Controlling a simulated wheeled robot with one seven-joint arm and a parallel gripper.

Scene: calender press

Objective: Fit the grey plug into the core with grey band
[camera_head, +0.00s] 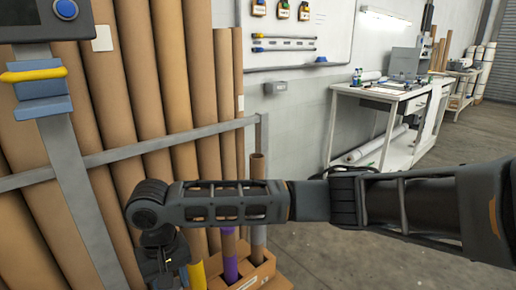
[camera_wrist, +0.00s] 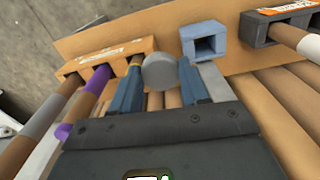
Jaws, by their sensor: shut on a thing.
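My gripper (camera_wrist: 160,80) is shut on the grey plug (camera_wrist: 159,70), a round grey disc between its two blue fingers in the wrist view. In the head view my gripper (camera_head: 165,264) hangs at the lower left, and the plug cannot be made out there. The core with grey band (camera_head: 258,236) stands upright at the right end of the row. Its cardboard top end is visible. In the wrist view the core with grey band (camera_wrist: 44,116) is at the far left, apart from the plug.
A purple-banded core (camera_head: 231,268) and a yellow-banded core (camera_head: 197,276) stand beside it in a cardboard-coloured holder (camera_head: 250,280). A grey rail (camera_head: 120,152) crosses tall cardboard tubes. A blue square socket (camera_wrist: 204,40) shows beyond my fingers. A white workbench (camera_head: 375,94) stands farther back.

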